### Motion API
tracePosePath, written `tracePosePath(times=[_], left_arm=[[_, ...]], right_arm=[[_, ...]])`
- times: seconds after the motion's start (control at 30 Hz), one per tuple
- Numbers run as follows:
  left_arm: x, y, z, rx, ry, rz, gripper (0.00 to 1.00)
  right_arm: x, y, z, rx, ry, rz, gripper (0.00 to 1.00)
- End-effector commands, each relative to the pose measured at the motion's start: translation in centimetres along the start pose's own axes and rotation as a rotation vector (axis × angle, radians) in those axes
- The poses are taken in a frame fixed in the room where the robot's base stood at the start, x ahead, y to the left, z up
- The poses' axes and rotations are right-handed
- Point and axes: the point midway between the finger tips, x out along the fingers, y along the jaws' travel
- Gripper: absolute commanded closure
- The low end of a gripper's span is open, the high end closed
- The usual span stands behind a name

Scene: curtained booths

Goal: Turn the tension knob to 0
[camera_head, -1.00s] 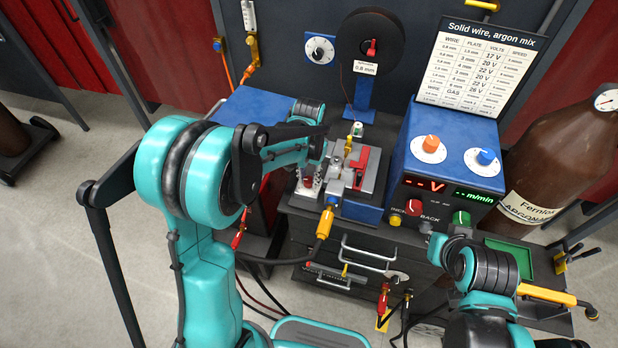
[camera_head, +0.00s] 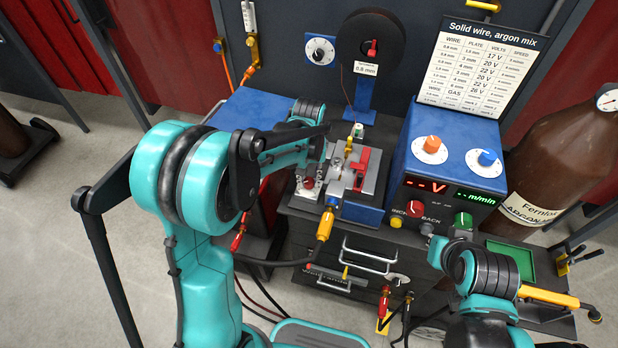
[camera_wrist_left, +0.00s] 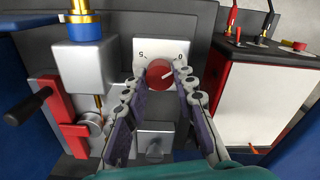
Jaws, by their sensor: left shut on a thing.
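The tension knob (camera_wrist_left: 159,74) is a red dial on a white plate in the left wrist view. The plate reads 5 at the left and 0 at the right, upside down. The knob's white mark points right and slightly up, near the 0 side. My left gripper (camera_wrist_left: 157,77) has one finger on each side of the knob and is shut on it. In the head view the red knob (camera_head: 308,183) shows small beside the wire feeder, with my left forearm above it. My right arm's end (camera_head: 455,258) is low at the right; its fingers are not clear.
A red lever (camera_head: 361,168) and grey feeder block stand next to the knob. The blue power unit (camera_head: 410,180) has orange, blue, red and green knobs. A wire spool (camera_head: 368,48) stands behind. Cables hang in front of the drawers. A brown gas bottle (camera_head: 560,150) is at right.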

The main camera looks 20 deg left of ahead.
Motion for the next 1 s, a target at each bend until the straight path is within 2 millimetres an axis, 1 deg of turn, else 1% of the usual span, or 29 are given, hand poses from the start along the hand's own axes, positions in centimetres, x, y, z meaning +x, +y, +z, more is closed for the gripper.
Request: tracePosePath(times=[0.23, 0.27, 0.3, 0.33, 0.63, 0.73, 0.87, 1.0], left_arm=[[-0.1, 0.0, -0.1, -0.001, 0.002, 0.000, 1.00], [-0.1, 0.0, -0.1, -0.001, 0.002, 0.000, 0.71], [-0.1, 0.0, -0.1, -0.001, 0.002, 0.000, 0.61], [-0.1, 0.0, -0.1, -0.001, 0.001, 0.000, 0.53], [-0.1, 0.0, 0.0, 0.000, 0.000, 0.000, 0.53], [-0.7, 0.0, 0.0, 0.000, 0.000, 0.000, 0.53], [-2.7, 0.0, 0.0, 0.000, 0.000, 0.000, 0.53], [-5.8, 0.0, 0.0, 0.000, 0.000, 0.000, 0.53]], right_arm=[[0.0, 0.0, 0.0, 0.000, 0.000, 0.000, 1.00], [0.0, 0.0, 0.0, 0.000, 0.000, 0.000, 1.00], [0.0, 0.0, 0.0, 0.000, 0.000, 0.000, 1.00], [0.0, 0.0, 0.0, 0.000, 0.000, 0.000, 1.00], [0.0, 0.0, 0.0, 0.000, 0.000, 0.000, 1.00], [0.0, 0.0, 0.0, 0.000, 0.000, 0.000, 1.00], [0.0, 0.0, 0.0, 0.000, 0.000, 0.000, 1.00], [0.0, 0.0, 0.0, 0.000, 0.000, 0.000, 1.00]])
